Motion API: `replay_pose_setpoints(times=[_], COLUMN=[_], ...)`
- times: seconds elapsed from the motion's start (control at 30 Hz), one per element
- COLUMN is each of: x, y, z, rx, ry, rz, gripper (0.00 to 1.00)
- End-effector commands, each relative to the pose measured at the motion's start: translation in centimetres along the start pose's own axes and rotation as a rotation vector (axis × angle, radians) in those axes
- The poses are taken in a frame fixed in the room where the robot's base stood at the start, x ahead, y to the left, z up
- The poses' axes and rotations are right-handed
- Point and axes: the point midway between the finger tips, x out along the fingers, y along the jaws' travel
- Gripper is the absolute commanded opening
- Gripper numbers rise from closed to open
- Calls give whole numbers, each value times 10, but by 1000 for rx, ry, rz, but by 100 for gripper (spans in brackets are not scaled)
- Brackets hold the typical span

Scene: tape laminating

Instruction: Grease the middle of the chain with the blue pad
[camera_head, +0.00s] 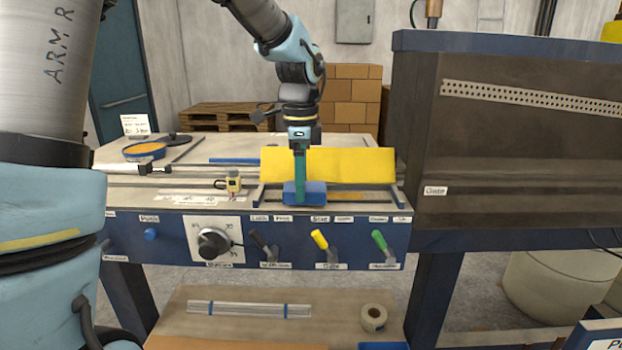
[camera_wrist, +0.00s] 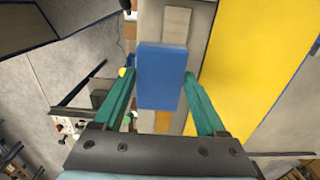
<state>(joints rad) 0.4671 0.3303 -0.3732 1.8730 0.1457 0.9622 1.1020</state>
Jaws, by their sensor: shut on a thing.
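My gripper (camera_head: 300,178) has teal fingers and points down over the front of the bench. It is shut on the blue pad (camera_head: 313,192), a blue block at the fingertips, low over or on the track in front of the yellow panel. In the wrist view the blue pad (camera_wrist: 160,72) sits between the two fingers. A tan and orange strip (camera_head: 362,195) runs along the track to the right of the pad. I cannot make out chain links on it, and the pad and fingers hide part of the track. I cannot tell whether the pad touches the strip.
The yellow panel (camera_head: 345,165) stands just behind the track. A blue-rimmed dish with orange contents (camera_head: 145,151) is at the back left. Levers and a dial (camera_head: 213,243) line the front panel. A tall dark machine (camera_head: 500,150) stands right.

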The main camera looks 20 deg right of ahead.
Motion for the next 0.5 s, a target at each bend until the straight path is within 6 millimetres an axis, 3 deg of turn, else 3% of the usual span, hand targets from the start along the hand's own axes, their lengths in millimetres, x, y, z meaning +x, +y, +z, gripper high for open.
replay_pose_setpoints(times=[0.17,0.5], x=[1,0], y=[0,0], z=[0,-28], rx=[1,2], ry=[0,1], rz=[2,3], gripper=[29,29])
